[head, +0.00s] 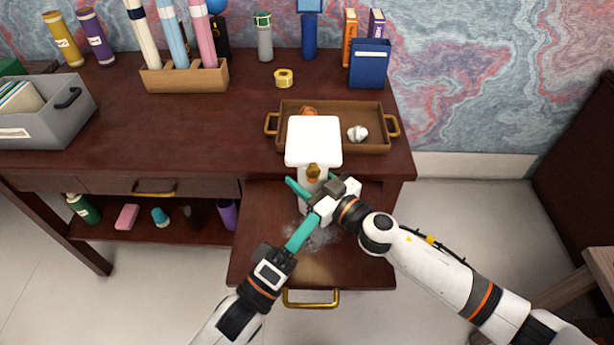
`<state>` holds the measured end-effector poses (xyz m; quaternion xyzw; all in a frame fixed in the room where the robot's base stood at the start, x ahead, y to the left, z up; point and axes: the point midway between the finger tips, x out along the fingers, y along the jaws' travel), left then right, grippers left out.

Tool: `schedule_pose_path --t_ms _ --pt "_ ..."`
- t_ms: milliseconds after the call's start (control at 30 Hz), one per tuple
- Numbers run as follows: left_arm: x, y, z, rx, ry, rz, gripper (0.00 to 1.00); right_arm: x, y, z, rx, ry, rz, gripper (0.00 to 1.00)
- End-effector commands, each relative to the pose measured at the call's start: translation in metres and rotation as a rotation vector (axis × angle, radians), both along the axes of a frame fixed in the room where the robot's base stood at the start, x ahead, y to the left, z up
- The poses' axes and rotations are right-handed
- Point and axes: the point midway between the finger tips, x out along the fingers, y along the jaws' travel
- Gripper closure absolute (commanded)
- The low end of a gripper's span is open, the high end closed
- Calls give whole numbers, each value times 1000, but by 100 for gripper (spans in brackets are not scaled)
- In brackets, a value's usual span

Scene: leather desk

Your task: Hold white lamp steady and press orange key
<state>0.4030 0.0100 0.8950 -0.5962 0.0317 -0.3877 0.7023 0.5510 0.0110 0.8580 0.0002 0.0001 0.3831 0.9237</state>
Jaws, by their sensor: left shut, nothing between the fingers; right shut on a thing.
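The white lamp (313,142) stands upright over the pulled-out board at the front of the desk, its square white head uppermost. An orange-brown key (313,172) shows just below the front edge of the head. My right gripper (308,186) is shut on the lamp's white stem, below the key. My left gripper (315,217) is shut and empty, its teal fingers pointing up and right, in front of the lamp and lower in the picture than the key. The grippers hide the lower stem and base. Whether the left fingertips touch anything, I cannot tell.
A brown tray (376,110) with a crumpled white ball (357,133) sits right behind the lamp. A yellow tape roll (284,78), a wooden holder (186,78) and a grey bin (66,122) stand farther back and left. The desk's middle left (170,130) is clear.

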Motion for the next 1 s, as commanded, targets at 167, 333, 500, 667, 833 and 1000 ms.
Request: schedule_pose_path --t_ms 167,333,500,667,833,1000 --pt "0 0 0 0 0 0 100 0 0 1 0 -1 -1 34" --pt "0 0 0 0 0 0 100 0 0 0 -1 -1 -1 20" --pt "0 0 0 0 0 0 100 0 0 0 -1 -1 -1 20" --pt "1 0 0 0 0 0 100 -7 -8 -1 0 3 -2 20" --pt "1 0 0 -1 -1 0 100 -30 -31 -2 -1 5 -1 20" --pt "0 0 0 0 0 0 100 -57 -58 -2 0 6 -2 20"
